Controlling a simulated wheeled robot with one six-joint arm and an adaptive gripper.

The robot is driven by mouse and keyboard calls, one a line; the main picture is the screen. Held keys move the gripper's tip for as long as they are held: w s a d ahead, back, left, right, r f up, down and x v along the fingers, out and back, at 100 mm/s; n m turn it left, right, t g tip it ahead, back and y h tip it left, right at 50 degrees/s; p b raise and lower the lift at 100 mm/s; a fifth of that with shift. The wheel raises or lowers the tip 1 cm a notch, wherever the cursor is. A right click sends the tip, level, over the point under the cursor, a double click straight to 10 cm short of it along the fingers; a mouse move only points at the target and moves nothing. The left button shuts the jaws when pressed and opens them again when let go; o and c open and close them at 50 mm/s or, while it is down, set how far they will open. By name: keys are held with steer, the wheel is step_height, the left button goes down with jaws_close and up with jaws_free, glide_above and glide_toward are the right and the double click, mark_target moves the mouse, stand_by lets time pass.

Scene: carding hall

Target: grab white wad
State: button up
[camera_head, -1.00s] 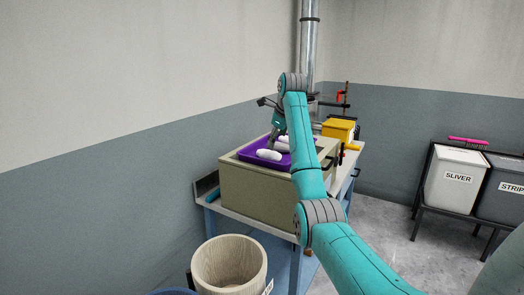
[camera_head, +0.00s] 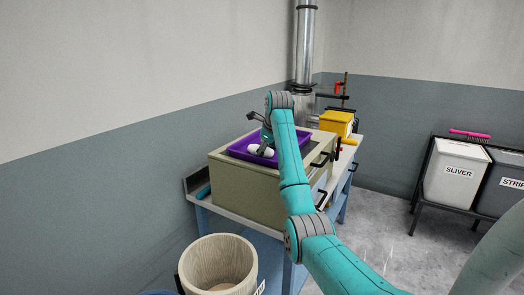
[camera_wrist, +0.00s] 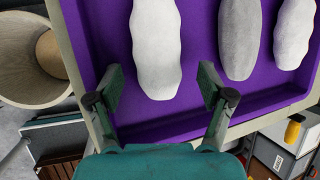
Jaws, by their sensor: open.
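A long white wad (camera_wrist: 157,45) lies in a purple tray (camera_wrist: 203,20), and in the wrist view its near end reaches between the fingers of my gripper (camera_wrist: 161,84). The fingers are open, one on each side of the wad, with visible gaps. To its right lie a grey wad (camera_wrist: 240,40) and a paler, off-white wad (camera_wrist: 294,35). In the head view, my gripper (camera_head: 264,136) is over the purple tray (camera_head: 237,152), just above a white wad (camera_head: 261,150). My arm hides part of the tray there.
The tray sits on a beige box (camera_head: 245,190) on a blue-legged bench. A yellow box (camera_head: 337,122) stands behind it. A round wooden-looking bin (camera_head: 220,262) is in front. Bins, one marked SLIVER (camera_head: 455,170), stand on a rack at right, with open floor between.

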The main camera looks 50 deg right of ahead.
steer(key=shift+w+f, duration=0.15)
steer(key=shift+f, duration=0.25)
steer(key=c, duration=1.3)
steer(key=shift+o, duration=0.2)
